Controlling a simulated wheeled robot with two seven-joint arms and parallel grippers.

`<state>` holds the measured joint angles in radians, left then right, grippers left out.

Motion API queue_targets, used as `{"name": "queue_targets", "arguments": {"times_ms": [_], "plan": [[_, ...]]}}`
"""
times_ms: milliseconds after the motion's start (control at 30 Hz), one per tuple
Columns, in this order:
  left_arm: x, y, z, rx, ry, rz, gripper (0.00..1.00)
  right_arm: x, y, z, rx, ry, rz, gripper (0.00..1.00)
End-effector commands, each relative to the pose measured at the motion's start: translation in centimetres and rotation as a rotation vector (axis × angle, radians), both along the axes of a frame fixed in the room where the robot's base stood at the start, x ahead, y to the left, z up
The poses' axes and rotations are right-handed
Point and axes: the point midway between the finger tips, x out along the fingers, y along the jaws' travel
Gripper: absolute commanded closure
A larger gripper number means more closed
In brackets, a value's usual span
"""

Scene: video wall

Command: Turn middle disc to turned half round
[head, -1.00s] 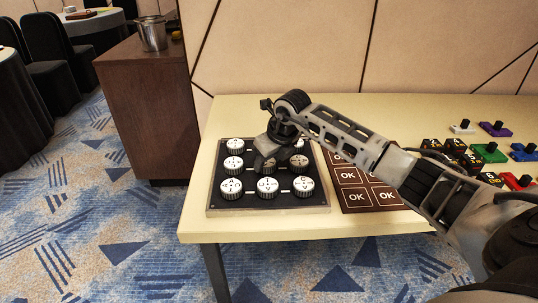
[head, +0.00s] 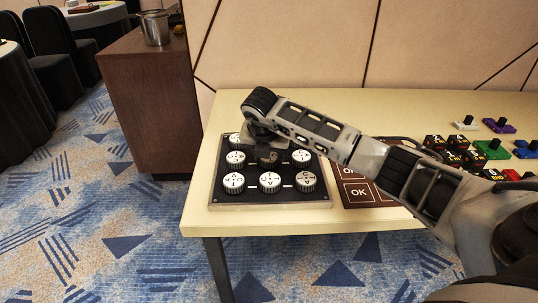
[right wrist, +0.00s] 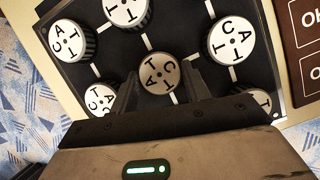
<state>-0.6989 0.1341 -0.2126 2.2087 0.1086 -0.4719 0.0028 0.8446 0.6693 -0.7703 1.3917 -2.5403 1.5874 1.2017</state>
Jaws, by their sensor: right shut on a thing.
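A black panel (head: 251,197) on the table carries rows of round white-topped discs with letters and dark ribbed sides. My right gripper (head: 266,155) reaches down onto the middle disc of the panel. In the right wrist view the middle disc (right wrist: 158,73) sits between the two fingers of my right gripper (right wrist: 160,84), which are shut on its sides. Its face looks greyer in shadow, and its letters are tilted. In the head view the gripper hides most of this disc and part of the back row. My left gripper is not in view.
Neighbouring discs (right wrist: 231,40) stand close around the fingers. A brown board with OK squares (head: 359,193) lies right of the panel. Black cubes (head: 456,142) and coloured blocks with knobs (head: 493,148) lie farther right. A wooden cabinet (head: 150,110) stands left of the table.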

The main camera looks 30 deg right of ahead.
Motion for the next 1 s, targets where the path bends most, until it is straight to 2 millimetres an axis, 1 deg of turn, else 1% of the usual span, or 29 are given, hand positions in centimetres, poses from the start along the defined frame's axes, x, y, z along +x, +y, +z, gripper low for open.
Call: {"name": "queue_targets", "arguments": {"times_ms": [200,400,633,967,1000], "plan": [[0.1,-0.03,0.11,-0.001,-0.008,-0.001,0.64,0.13,0.11,-0.01,0.001,0.0,-0.133,0.76],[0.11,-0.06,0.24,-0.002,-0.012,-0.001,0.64,0.15,0.11,0.01,0.002,-0.001,-0.205,0.76],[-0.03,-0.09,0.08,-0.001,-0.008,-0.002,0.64,0.14,0.13,0.0,0.002,0.001,-0.236,0.76],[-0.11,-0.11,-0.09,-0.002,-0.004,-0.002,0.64,0.14,0.14,0.0,0.002,0.001,-0.237,0.76],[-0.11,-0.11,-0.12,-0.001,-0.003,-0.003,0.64,0.14,0.14,0.0,0.002,0.002,-0.236,0.51]]}}
